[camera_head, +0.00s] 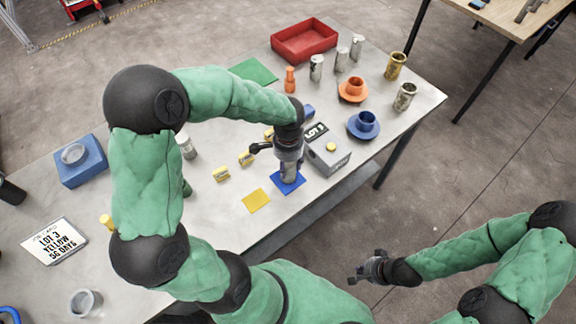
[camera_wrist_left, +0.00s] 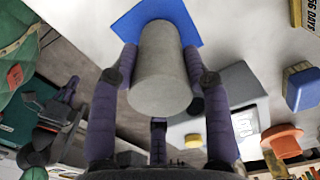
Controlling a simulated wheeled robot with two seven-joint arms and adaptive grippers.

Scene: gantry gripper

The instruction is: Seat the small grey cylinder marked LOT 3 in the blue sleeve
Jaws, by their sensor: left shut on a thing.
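My left gripper (camera_head: 289,170) is shut on a plain grey cylinder (camera_wrist_left: 160,75), upright over a blue square mat (camera_head: 289,184). In the left wrist view the fingers grip its sides and the blue mat (camera_wrist_left: 150,14) shows beyond it. I can read no marking on the cylinder; whether it touches the mat I cannot tell. The blue sleeve (camera_head: 366,121), a cup-like ring on a round flange, stands to the right, apart from the gripper. A grey box (camera_head: 327,158) beside the gripper has a display reading LOT 3 (camera_head: 316,132). My right gripper (camera_head: 364,268) appears open and empty, off the table's front.
An orange sleeve (camera_head: 353,87), several metal cylinders and a red tray (camera_head: 304,42) stand behind. A card (camera_head: 54,242) reads LOT 3, YELLOW, 56 DAYS. A blue block (camera_head: 82,165) is far left.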

